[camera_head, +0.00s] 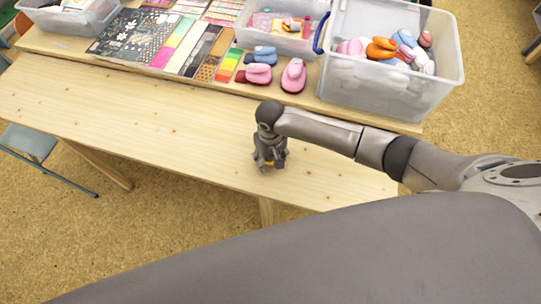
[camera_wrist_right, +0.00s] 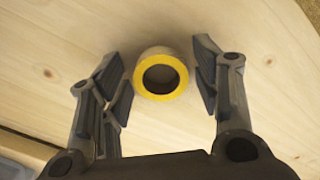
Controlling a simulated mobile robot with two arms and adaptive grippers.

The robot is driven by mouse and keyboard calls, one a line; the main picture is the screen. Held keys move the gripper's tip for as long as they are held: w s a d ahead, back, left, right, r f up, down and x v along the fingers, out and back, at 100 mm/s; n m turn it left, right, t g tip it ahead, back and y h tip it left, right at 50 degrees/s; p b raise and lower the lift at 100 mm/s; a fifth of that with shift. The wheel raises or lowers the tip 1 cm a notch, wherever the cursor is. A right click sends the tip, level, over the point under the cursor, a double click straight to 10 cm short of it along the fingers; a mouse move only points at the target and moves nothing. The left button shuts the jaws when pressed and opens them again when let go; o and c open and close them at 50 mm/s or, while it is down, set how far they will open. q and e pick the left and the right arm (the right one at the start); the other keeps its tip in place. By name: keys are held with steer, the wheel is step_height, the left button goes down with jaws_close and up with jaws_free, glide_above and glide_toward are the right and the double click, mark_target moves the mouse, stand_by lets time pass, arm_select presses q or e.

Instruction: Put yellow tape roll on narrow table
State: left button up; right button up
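The yellow tape roll (camera_wrist_right: 160,97) shows in the right wrist view between the fingers of my right gripper (camera_wrist_right: 163,84). It has a yellow ring face, a pale outer side and a dark hole, and appears to rest on the pale wooden surface. The fingers are spread on both sides of it, with small gaps. In the head view my right gripper (camera_head: 270,160) points down over the narrow table (camera_head: 130,115), near its front right edge. Only a speck of yellow shows beneath it there. My left gripper is not in view.
Behind stands a second table with colourful cards (camera_head: 205,50), several hole punches (camera_head: 293,76) and clear bins, including a large one (camera_head: 395,90) at right. A grey chair (camera_head: 28,142) stands at the left. The narrow table's left and middle are bare.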

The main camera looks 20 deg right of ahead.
stand_by(0.3)
step_height(320, 180, up, 12)
steer(key=shift+r, duration=0.15)
stand_by(0.4)
